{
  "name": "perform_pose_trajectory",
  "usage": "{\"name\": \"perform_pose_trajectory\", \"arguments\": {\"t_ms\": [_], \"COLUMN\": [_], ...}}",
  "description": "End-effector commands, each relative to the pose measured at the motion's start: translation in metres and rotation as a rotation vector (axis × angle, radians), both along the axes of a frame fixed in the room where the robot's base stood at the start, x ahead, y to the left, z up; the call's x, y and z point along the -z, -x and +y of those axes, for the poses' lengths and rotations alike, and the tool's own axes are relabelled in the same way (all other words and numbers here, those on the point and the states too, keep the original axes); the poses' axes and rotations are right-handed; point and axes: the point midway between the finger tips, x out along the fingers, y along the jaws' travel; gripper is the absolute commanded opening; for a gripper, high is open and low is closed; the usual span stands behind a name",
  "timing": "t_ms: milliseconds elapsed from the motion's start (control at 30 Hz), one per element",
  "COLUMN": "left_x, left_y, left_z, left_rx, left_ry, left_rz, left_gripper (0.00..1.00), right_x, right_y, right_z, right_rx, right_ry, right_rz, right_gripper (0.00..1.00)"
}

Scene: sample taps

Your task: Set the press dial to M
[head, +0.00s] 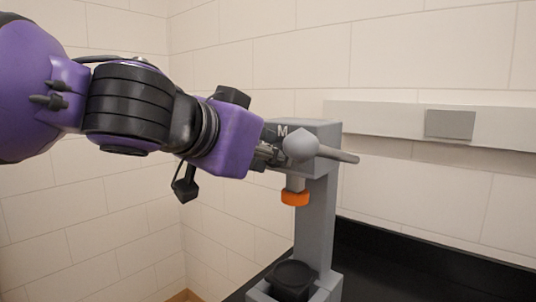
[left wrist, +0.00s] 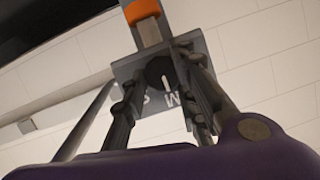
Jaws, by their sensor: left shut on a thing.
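The grey press (head: 318,215) stands right of centre in the head view, with a white M on its head. In the left wrist view its dial (left wrist: 158,72) is a dark round knob with a pale pointer line, on a grey face plate (left wrist: 126,71) lettered S and M. The line slants down on the side of the M. My left gripper (head: 268,154) reaches the press head from the left, and its fingers (left wrist: 160,85) stand on both sides of the dial, shut on it. The arm hides the dial in the head view. My right gripper is not in view.
A grey lever (head: 340,155) with a rounded hub sticks out right of the press head, close to my gripper. Below the head is an orange ring (head: 295,198), and a black cup (head: 291,278) sits on the base. A wall rail (head: 385,118) runs behind.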

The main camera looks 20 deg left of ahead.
Motion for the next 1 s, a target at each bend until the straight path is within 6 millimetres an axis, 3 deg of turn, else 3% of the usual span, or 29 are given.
{"name": "perform_pose_trajectory", "arguments": {"t_ms": [200, 233, 300, 1000], "left_x": [0.0037, 0.0038, 0.0042, -0.0019], "left_y": [0.0028, 0.0028, 0.0027, 0.0077], "left_z": [-0.0041, -0.0041, -0.0037, 0.0019], "left_rx": [0.013, 0.013, 0.011, 0.0], "left_ry": [0.001, 0.001, 0.002, 0.004], "left_rz": [0.008, 0.008, 0.009, 0.001], "left_gripper": [0.0, 0.29, 0.38, 0.39], "right_x": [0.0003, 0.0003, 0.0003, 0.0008], "right_y": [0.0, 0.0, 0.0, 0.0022], "right_z": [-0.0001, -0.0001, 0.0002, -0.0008], "right_rx": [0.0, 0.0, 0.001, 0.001], "right_ry": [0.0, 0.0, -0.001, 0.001], "right_rz": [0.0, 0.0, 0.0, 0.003], "right_gripper": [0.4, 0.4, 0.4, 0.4]}}
